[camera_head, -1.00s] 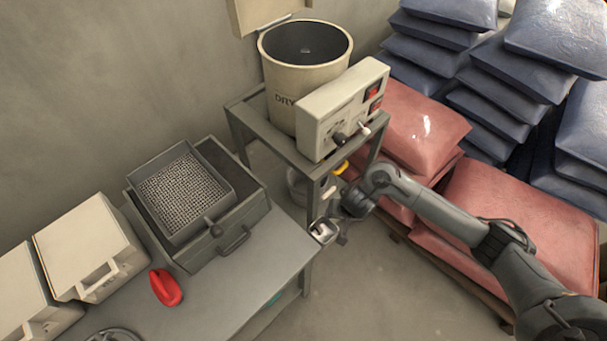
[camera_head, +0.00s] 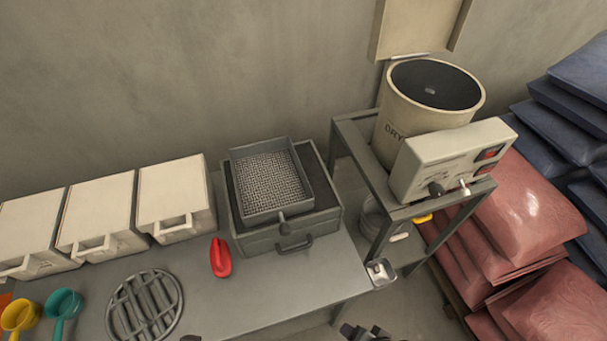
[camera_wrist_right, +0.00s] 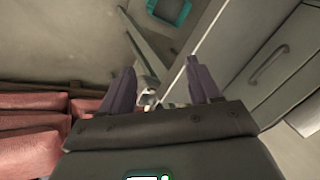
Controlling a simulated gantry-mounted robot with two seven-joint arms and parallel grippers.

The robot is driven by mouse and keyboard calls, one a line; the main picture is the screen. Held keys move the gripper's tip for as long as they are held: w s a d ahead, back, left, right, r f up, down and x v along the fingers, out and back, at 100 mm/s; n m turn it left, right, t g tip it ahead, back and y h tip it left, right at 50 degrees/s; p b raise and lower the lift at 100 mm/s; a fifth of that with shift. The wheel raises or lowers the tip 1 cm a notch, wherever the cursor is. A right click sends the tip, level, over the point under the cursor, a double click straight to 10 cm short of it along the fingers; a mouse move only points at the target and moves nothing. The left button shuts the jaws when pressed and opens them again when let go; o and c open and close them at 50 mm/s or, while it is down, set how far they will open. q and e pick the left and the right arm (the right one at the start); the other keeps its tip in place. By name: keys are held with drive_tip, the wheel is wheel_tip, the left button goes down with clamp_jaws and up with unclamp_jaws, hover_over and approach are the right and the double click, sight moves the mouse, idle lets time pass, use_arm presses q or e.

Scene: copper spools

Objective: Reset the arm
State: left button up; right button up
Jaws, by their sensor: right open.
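My right gripper (camera_head: 365,333) shows only as a dark tip at the bottom edge of the head view, below the small metal scoop (camera_head: 380,272) at the table's right corner. In the right wrist view my right gripper (camera_wrist_right: 163,80) has its two dark fingers apart. A pale metallic shape (camera_wrist_right: 150,92) shows beyond and between them; I cannot tell what it is, and nothing is visibly clamped. A small dark piece (camera_head: 190,338) at the bottom edge of the head view may be my left gripper; its jaws are hidden.
The grey table (camera_head: 250,292) carries white bins (camera_head: 175,190), a mesh sieve tray (camera_head: 270,180), a red scoop (camera_head: 221,258) and a round grate (camera_head: 145,305). A dryer drum (camera_head: 405,120) stands on a metal stand (camera_head: 360,150). Red sacks (camera_head: 525,210) are stacked at right.

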drive_tip(key=s+d+r+n+h, duration=0.1)
drive_tip(key=d+r+n+h, duration=0.1)
drive_tip(key=d+r+n, duration=0.7)
wheel_tip(320, 180, up, 24)
drive_tip(key=a+p, duration=0.1)
drive_tip(key=p, duration=2.6)
drive_tip(key=shift+a+g, duration=0.25)
drive_tip(key=shift+g, duration=0.15)
drive_tip(key=shift+a, duration=0.1)
